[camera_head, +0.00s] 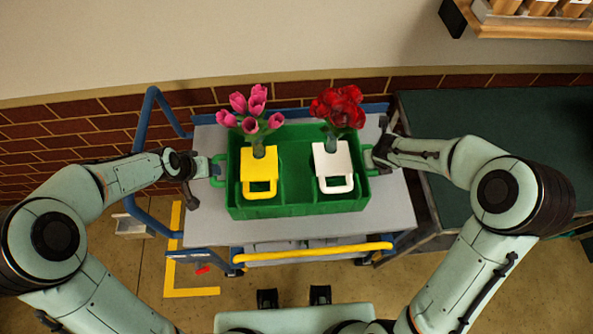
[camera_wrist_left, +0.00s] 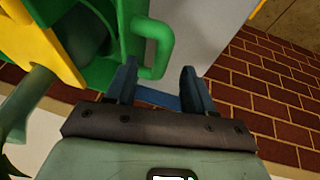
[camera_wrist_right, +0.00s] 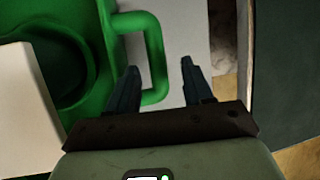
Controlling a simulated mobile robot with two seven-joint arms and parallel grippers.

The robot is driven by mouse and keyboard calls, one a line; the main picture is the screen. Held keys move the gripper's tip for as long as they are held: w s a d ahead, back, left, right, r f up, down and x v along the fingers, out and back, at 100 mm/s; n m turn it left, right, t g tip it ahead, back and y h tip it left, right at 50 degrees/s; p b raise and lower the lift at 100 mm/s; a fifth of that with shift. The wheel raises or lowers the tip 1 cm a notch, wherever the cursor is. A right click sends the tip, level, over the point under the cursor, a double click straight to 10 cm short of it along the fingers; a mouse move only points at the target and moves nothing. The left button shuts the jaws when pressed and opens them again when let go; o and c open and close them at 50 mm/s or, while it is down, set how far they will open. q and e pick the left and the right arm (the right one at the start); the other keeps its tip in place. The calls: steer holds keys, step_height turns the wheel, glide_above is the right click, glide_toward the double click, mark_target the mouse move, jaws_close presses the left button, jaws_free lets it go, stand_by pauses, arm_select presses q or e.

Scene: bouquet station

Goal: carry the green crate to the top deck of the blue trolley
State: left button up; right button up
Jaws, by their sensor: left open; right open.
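The green crate (camera_head: 300,211) sits level on the grey top deck (camera_head: 212,228) of the blue trolley. It holds a yellow holder (camera_head: 258,166) with pink tulips (camera_head: 250,105) and a white holder (camera_head: 331,160) with red flowers (camera_head: 338,105). My left gripper (camera_wrist_left: 158,75) is open at the crate's left handle (camera_wrist_left: 163,45); the handle's end shows close to one finger. My right gripper (camera_wrist_right: 158,75) is open at the right handle (camera_wrist_right: 158,60), whose bar shows between the fingers in the picture. Whether any finger touches a handle I cannot tell.
The trolley has blue end rails (camera_head: 143,125) and a yellow front bar (camera_head: 315,251). A dark green table (camera_head: 480,115) stands at the right. A brick wall (camera_head: 50,145) is behind. A wooden shelf (camera_head: 530,28) hangs at upper right.

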steer(key=v, duration=0.8)
steer(key=shift+r, duration=0.25)
steer(key=shift+s, duration=0.15)
